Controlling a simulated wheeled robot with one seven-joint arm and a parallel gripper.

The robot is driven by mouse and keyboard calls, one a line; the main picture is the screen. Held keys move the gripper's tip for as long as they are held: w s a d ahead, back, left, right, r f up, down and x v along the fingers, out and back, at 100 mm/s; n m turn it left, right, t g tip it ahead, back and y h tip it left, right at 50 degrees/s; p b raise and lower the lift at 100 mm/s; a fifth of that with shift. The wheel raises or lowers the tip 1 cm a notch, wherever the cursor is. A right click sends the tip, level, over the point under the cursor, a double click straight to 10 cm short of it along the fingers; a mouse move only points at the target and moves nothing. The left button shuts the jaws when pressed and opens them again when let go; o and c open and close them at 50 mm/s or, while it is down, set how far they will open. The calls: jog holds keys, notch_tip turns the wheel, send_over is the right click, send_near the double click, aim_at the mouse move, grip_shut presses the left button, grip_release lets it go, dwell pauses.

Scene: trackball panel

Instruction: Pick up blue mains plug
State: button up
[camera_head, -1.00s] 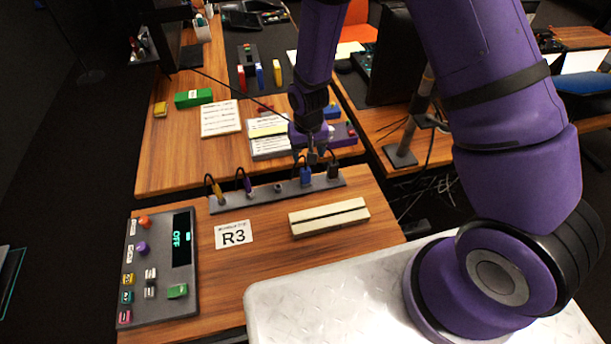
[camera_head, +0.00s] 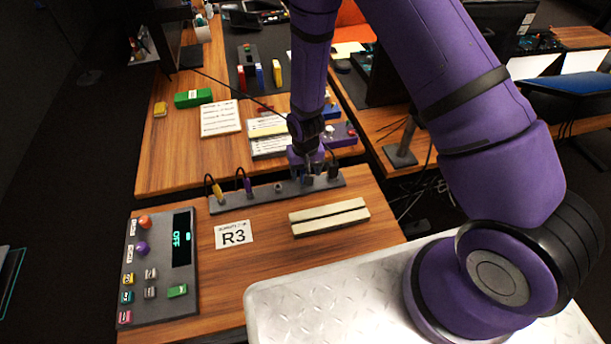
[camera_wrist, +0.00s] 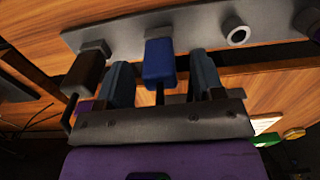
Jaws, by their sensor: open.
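The blue mains plug (camera_wrist: 160,62) is seated in the grey socket strip (camera_wrist: 205,22) in the wrist view. My gripper (camera_wrist: 161,75) is open, with one finger on each side of the blue plug. A small gap shows between the plug and each finger. In the head view my gripper (camera_head: 311,164) is low over the right part of the strip (camera_head: 262,195). It hides most of the blue plug there.
A black plug (camera_wrist: 86,70) sits close beside the left finger, and an empty socket (camera_wrist: 237,34) is to the right. Yellow (camera_head: 216,192) and purple (camera_head: 246,184) plugs stand farther left. A cream block (camera_head: 329,217), an R3 card (camera_head: 233,235) and a control panel (camera_head: 160,268) lie in front.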

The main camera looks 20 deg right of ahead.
jog(key=c, duration=0.9)
